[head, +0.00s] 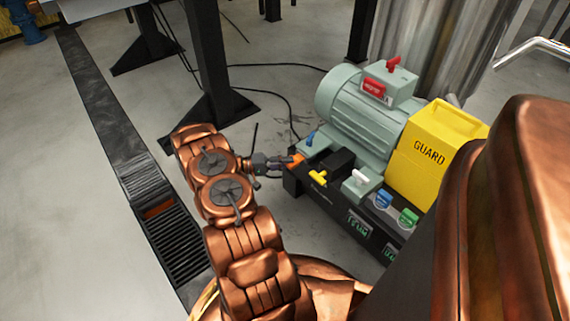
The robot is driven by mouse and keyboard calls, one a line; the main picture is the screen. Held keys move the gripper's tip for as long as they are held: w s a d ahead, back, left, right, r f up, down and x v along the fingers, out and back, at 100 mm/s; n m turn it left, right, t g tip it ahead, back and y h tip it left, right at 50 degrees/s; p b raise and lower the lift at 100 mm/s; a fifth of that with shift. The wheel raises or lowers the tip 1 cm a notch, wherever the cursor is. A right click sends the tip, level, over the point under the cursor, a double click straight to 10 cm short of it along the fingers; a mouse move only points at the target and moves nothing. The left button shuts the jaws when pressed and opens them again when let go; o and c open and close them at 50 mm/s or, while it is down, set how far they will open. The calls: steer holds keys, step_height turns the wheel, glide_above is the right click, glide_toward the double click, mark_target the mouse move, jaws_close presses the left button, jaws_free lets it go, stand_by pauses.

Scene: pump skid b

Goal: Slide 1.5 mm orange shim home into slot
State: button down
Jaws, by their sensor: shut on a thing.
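The orange shim (297,160) shows as a small orange piece at the near left corner of the pump skid. My gripper (286,163) is shut on it from the left, with its fingers pointing right toward the skid base. The shim's far end is at or close to the motor's foot, beside a blue piece (310,139). The slot itself is too small and hidden to make out, so I cannot tell how far in the shim sits.
The grey-green motor (352,108) with a red part on its box and the yellow guard (431,148) stand on the dark skid base (333,196). Yellow (318,177), white (361,178), blue (384,198) and green (408,217) pieces sit along its near side. A black post (207,62) stands behind my arm.

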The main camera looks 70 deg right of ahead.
steer(key=shift+s+d, duration=0.3)
steer(key=shift+d, duration=0.2)
steer(key=shift+s+d, duration=0.25)
steer(key=shift+d, duration=0.25)
steer(key=c, duration=1)
jaws_free()
steer(key=v, duration=1.2)
